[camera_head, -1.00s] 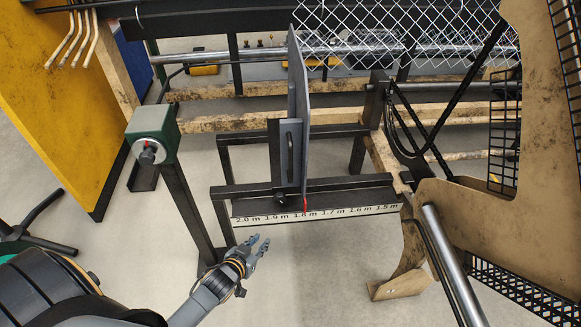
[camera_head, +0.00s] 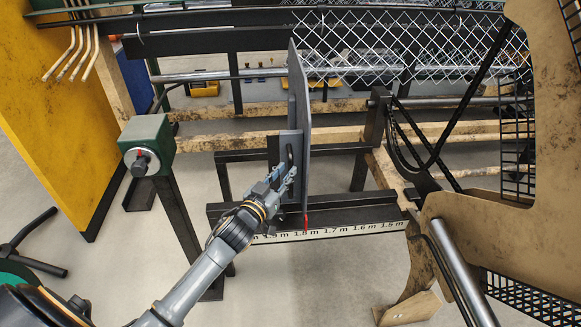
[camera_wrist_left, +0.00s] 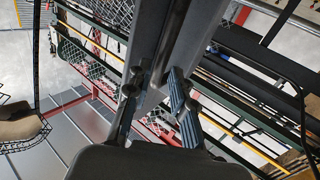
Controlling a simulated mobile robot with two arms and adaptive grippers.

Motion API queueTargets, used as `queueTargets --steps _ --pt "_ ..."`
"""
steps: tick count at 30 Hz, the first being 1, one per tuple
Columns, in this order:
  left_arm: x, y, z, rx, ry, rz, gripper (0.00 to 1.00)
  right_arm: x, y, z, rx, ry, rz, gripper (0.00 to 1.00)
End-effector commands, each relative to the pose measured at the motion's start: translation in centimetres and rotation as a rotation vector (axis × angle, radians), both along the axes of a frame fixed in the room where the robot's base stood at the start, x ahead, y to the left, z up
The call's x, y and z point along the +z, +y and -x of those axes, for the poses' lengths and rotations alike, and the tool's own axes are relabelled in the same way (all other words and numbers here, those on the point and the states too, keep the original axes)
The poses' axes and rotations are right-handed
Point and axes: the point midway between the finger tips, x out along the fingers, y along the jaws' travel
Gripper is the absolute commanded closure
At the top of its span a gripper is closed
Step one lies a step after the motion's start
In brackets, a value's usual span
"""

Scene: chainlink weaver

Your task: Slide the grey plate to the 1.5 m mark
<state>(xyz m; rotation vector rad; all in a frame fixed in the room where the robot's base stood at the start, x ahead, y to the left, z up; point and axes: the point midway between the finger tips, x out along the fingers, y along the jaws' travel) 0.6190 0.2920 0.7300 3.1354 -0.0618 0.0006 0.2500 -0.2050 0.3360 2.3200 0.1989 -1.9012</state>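The grey plate (camera_head: 304,130) stands upright on the dark rail of the frame. Its red pointer (camera_head: 306,222) is at about the 1.8 m mark of the white scale (camera_head: 345,231). The 1.5 m mark is at the scale's right end. My left gripper (camera_head: 285,176) is at the dark handle on the plate's left side and hides part of it. In the left wrist view its fingers (camera_wrist_left: 155,88) are spread apart, with the dark handle bar (camera_wrist_left: 172,45) just ahead, between the tips. Contact cannot be told. My right gripper is not in view.
A green box with a knob (camera_head: 147,146) stands on a post to the left. Chain-link mesh (camera_head: 400,45) hangs behind the plate. A tan machine panel (camera_head: 480,245) stands to the right. The rail right of the plate looks clear.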

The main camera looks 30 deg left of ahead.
Motion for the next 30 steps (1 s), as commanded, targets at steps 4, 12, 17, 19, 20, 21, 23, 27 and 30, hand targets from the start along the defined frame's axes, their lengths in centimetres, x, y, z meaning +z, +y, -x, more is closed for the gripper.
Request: queueTargets --steps 4,12,17,19,20,21,23,27,30 --pt "0.0 -0.1 -2.4 0.0 -0.001 -0.002 0.77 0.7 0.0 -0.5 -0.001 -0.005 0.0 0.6" --pt "0.0 -0.1 -3.9 0.001 0.0 -0.001 0.77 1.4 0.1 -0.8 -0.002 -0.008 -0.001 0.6" --pt "0.0 -0.1 -3.9 0.0 0.001 -0.001 0.77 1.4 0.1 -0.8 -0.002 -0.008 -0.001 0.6" --pt "0.0 -0.2 -3.9 0.0 0.001 -0.001 0.79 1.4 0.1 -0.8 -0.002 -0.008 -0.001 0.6" --pt "0.0 -0.2 -3.9 0.0 0.001 -0.001 0.85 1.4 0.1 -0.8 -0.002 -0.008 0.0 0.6" --pt "0.0 -0.2 -3.9 0.0 0.001 -0.001 0.93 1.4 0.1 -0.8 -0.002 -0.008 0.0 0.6" --pt "0.0 -0.2 -3.9 0.0 0.001 -0.001 1.0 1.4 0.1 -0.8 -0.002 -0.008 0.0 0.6" --pt "0.0 -0.2 -3.9 0.0 0.001 -0.001 1.0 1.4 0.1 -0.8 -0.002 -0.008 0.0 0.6" --pt "0.0 -0.2 -3.9 0.0 0.001 -0.001 1.0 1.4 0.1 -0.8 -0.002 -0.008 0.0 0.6"
